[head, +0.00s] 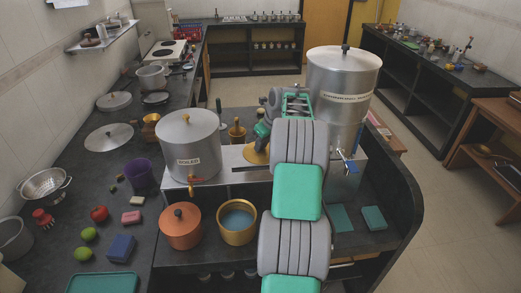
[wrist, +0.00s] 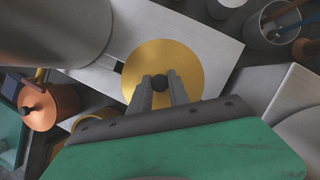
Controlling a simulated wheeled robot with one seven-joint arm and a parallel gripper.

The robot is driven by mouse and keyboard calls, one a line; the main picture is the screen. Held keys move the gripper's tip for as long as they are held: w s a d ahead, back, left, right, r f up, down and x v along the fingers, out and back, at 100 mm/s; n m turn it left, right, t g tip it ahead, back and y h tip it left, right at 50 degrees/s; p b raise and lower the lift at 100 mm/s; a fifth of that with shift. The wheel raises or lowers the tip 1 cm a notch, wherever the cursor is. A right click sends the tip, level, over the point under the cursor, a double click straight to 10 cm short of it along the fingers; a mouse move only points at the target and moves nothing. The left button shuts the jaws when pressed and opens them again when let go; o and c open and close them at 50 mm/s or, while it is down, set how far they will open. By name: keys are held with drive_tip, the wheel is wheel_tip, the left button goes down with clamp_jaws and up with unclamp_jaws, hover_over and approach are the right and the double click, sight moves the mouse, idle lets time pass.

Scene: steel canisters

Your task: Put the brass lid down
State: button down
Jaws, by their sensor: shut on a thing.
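The brass lid (wrist: 190,62) is a round golden disc with a small black knob. My gripper (wrist: 161,83) is shut on the knob, one finger on each side. In the head view the lid (head: 253,155) shows partly behind my arm, over the steel stand (head: 233,181) between two canisters. I cannot tell whether it touches the stand. The open brass pot (head: 238,220), with bluish content, stands in front of the stand. In the wrist view my gripper hides most of it.
The lidded steel canister (head: 189,145) stands left of the lid and the taller canister (head: 343,85) right. A lidded copper pot (head: 181,226) is left of the brass pot. Bare dark counter (head: 118,195) lies among vegetables and blocks.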

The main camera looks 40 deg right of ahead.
sight(260, 153)
drive_tip(key=w+f, duration=0.1)
drive_tip(key=w+d+f, duration=0.1)
drive_tip(key=f, duration=0.1)
drive_tip(key=shift+w+d+p, duration=0.15)
drive_tip(key=shift+w+p, duration=0.1)
drive_tip(key=shift+p, duration=0.05)
drive_tip(key=shift+f+p, duration=0.55)
drive_tip(key=shift+f, duration=1.2)
drive_tip(key=c, duration=1.2)
unclamp_jaws()
drive_tip(key=shift+c, duration=0.2)
